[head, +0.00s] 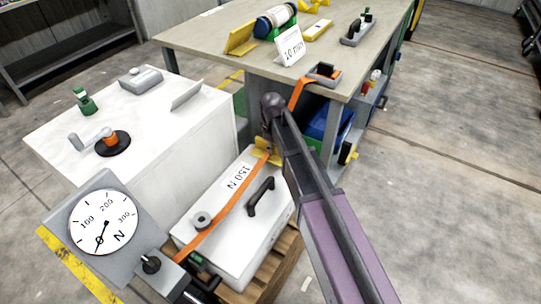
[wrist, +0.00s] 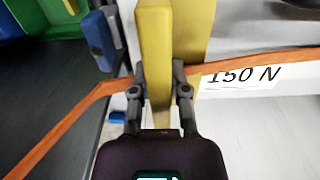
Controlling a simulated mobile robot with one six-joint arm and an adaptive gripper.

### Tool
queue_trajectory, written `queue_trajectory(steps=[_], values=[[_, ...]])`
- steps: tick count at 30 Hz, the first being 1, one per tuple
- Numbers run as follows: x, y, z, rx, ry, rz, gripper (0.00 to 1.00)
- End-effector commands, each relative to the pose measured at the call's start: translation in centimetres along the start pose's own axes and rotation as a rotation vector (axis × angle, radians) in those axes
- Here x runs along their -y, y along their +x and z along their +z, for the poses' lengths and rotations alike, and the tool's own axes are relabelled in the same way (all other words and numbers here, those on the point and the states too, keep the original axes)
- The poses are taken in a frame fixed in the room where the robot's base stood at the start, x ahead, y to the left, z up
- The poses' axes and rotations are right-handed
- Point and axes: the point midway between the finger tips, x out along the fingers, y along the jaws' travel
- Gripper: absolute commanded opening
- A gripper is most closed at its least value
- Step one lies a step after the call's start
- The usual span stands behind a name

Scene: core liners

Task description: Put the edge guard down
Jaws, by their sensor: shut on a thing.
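The yellow edge guard (head: 266,151) is at the far top edge of the white case marked 150 N (head: 222,240). My gripper (wrist: 158,76) is shut on the edge guard, with one finger on each side of its upright flange (wrist: 154,40). An orange strap (head: 222,217) runs over the case lid, up to the guard, and on to the bench. In the wrist view the strap (wrist: 55,138) shows on both sides of the guard; its crossing is hidden behind the fingers and guard. I cannot tell whether the guard rests on the case edge.
A black handle (head: 261,197) and a grey ring (head: 202,220) are on the lid. A dial gauge (head: 103,222) stands front left. A white block (head: 150,125) stands left of the case. The bench (head: 215,40) behind holds a strap fitting (head: 324,75) and a 10 mm card (head: 290,46).

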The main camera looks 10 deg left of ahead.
Motion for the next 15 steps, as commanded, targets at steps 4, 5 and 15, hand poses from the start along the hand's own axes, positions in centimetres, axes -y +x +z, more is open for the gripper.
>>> queue_trajectory(steps=[4, 5, 15], values=[[0.0, 0.8, 0.0, 0.000, 0.000, 0.000, 0.00], [0.0, 1.1, 0.0, 0.000, 0.000, 0.000, 0.00], [-0.1, 3.5, 0.1, 0.000, 0.001, 0.000, 0.00]])
